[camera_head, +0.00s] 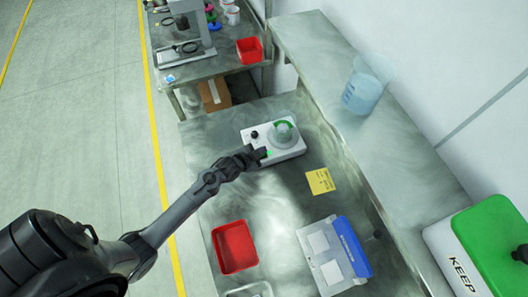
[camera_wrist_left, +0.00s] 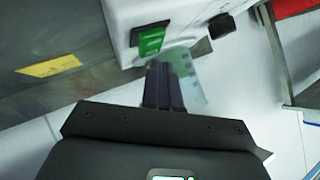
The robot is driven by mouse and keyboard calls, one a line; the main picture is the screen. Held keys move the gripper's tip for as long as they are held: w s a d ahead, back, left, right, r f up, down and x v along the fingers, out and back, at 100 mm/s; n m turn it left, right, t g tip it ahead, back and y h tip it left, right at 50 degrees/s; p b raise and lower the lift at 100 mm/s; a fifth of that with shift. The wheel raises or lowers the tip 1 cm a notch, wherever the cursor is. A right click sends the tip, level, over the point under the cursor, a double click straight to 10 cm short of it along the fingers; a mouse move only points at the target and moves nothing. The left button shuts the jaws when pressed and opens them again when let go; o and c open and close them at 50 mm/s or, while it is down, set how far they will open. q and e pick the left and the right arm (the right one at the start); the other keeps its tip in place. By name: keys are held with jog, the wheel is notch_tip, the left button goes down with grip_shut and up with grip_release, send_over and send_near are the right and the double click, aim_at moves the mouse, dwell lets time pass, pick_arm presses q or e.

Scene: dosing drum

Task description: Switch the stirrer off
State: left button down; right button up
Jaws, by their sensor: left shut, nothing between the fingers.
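The stirrer (camera_head: 288,149) is a white box with a round plate on top, standing on the metal bench. A clear vessel with a green mark (camera_head: 284,131) stands on its plate. A lit green switch (camera_wrist_left: 151,40) shows on the stirrer's front in the left wrist view, with a black knob (camera_wrist_left: 221,25) to its right. My left gripper (camera_head: 262,153) is shut and empty, at the stirrer's front close to the green switch. In the left wrist view its fingertips (camera_wrist_left: 162,68) are just below the switch; I cannot tell whether they touch it. My right gripper is not in view.
A yellow note (camera_head: 320,181), a red tray (camera_head: 234,247) and a blue-and-white box (camera_head: 334,254) lie on the bench nearer me. A raised shelf (camera_head: 350,130) with a clear beaker (camera_head: 366,86) runs along the right. Bare bench lies left of the note.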

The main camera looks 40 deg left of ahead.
pick_arm(q)
jog(key=shift+w+f+b, duration=0.1)
jog(key=shift+f+b, duration=0.2)
jog(key=shift+f, duration=0.2)
dwell(0.3)
jog(key=shift+r, duration=0.1)
jog(key=shift+r+p, duration=0.65)
jog(key=shift+p, duration=0.2)
jog(key=shift+s+r, duration=0.15)
jog(key=shift+s, duration=0.05)
jog(key=shift+r+p, duration=0.1)
jog(key=shift+p, duration=0.2)
jog(key=shift+a+r+p, duration=0.1)
jog(key=shift+r+p, duration=0.35)
jog(key=shift+p, duration=0.05)
jog(key=r+p, duration=0.2)
jog(key=s+r+p, duration=0.1)
jog(key=p, duration=0.1)
jog(key=shift+a+r, duration=0.3)
jog(key=shift+r, duration=0.1)
jog(key=shift+s+f, duration=0.1)
